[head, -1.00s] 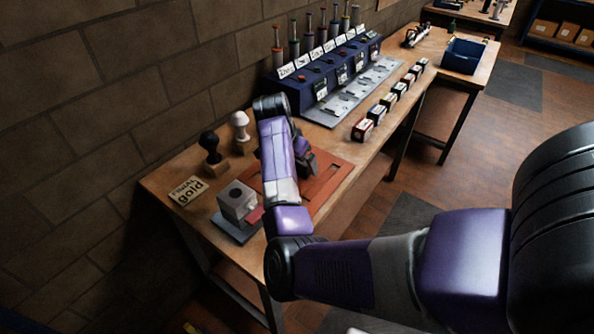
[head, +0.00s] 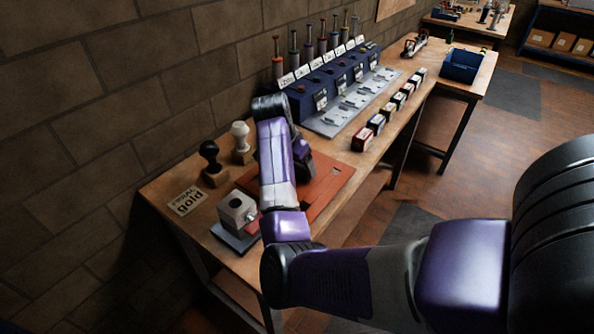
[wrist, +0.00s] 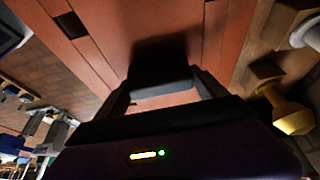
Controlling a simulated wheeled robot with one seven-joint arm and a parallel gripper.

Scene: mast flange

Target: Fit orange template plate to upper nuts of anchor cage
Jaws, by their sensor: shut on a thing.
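The orange plate (head: 330,186), with slots in it, is at the bench's near end, partly hidden by my arm. It fills much of the wrist view (wrist: 105,35). My gripper (head: 303,166) is over the plate. In the wrist view my gripper (wrist: 163,80) has its fingers against the plate, shut on a dark, shaded part there that looks like part of the plate. The exact grip is too dark to make out. Whether the plate rests on the bench or is slightly raised, I cannot tell. I cannot make out an anchor cage or its nuts.
A grey block with a hole (head: 236,211) stands at the bench's near end. A blue rack (head: 330,78), several small boxes and a blue bin (head: 461,66) stand farther along.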

